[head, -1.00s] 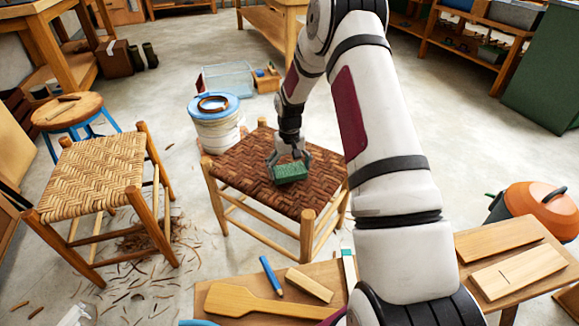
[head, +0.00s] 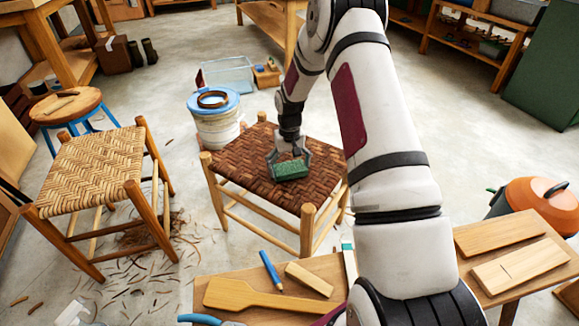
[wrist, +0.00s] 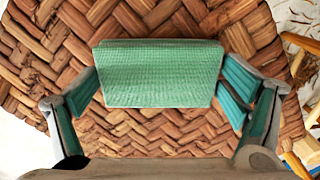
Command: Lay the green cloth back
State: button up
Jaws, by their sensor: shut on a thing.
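The green cloth (head: 292,170) is a folded, block-like pad over the dark brown woven bark seat (head: 240,170) of the middle stool. My gripper (head: 289,163) is shut on it, one finger at each side. In the wrist view the cloth (wrist: 158,73) lies between the two fingers (wrist: 160,95), with the seat's weave (wrist: 150,130) below it. I cannot tell whether the cloth touches the seat.
A light woven stool (head: 95,170) stands at left. A white bucket with a blue lid (head: 216,112) is behind the seat. A low bench (head: 235,270) with a wooden paddle, a blue marker and blocks is in front. An orange lidded pot (head: 540,200) is at right.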

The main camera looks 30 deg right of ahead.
jog(key=shift+f, duration=0.25)
jog(key=o, duration=0.9)
jog(key=shift+o, duration=0.2)
notch_tip(320, 180, up, 12)
